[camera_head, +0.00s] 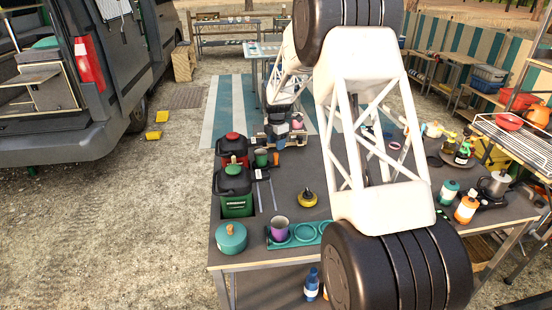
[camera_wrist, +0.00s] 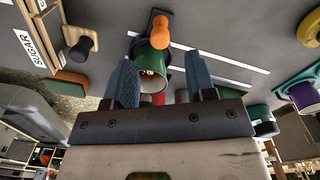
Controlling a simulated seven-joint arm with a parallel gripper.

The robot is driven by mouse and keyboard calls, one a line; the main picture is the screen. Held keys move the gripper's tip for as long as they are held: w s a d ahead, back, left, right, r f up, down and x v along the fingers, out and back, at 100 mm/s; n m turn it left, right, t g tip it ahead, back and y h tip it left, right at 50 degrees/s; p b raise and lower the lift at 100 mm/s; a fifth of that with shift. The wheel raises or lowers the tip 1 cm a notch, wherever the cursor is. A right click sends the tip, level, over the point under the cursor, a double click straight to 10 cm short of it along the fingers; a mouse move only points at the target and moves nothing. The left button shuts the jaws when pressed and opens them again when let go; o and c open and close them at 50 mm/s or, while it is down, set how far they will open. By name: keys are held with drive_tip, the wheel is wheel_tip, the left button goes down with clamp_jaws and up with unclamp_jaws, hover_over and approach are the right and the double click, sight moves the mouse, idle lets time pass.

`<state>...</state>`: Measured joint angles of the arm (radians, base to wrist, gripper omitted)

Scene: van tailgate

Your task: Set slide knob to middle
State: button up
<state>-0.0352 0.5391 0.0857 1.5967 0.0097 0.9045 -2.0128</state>
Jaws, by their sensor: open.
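My gripper (camera_wrist: 160,75) is open, its two blue fingers apart. In the head view my gripper (camera_head: 283,135) is over the back left of the dark workbench (camera_head: 285,185). A green mug (camera_wrist: 153,60) shows between the fingers in the wrist view; nothing looks gripped. Two pale lines (camera_wrist: 225,60) run right from near the mug; in the head view the pale lines (camera_head: 272,192) run toward the front, beside the green canister. They may mark a slide track. An orange cylinder (camera_wrist: 160,30) on a dark plate stands beside the mug. I cannot tell which piece is the slide knob or its setting.
A green canister (camera_head: 236,200) and a red-topped one (camera_head: 232,145) stand at the left. A yellow-and-black item (camera_head: 307,198), a purple mug (camera_head: 279,228) and a teal pot (camera_head: 231,238) are nearer the front. My arm hides much of the bench's middle.

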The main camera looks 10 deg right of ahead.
sight(276, 154)
drive_tip(key=shift+f, duration=0.1)
idle(0.3)
drive_tip(key=shift+w+f, duration=0.1)
drive_tip(key=shift+f, duration=3.7)
clamp_jaws()
